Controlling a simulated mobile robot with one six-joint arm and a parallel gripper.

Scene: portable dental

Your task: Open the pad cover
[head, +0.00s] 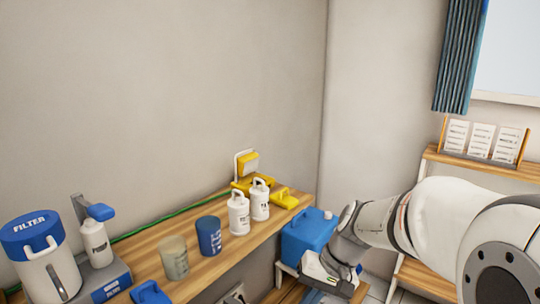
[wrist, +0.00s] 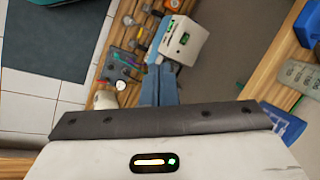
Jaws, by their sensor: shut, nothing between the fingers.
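I cannot make out for certain which thing is the pad cover. A yellow block in a white frame (head: 246,163) is at the wall above the bench's far end in the head view. A white box with a small dark and green panel (wrist: 184,40) shows just beyond my fingers in the wrist view. My gripper (wrist: 168,68) is shut and empty, its blue-grey fingers together and pointing towards that box; I cannot tell whether they touch it. In the head view my gripper (head: 328,292) is low, beside the bench's right end, its fingertips hard to see.
The wooden bench (head: 205,262) carries a filter canister (head: 38,245), a blue cup (head: 208,236), a translucent cup (head: 174,257) and two white jugs (head: 239,213). A blue container (head: 306,236) stands close to my wrist. Several small tools (wrist: 125,60) lie left of the white box.

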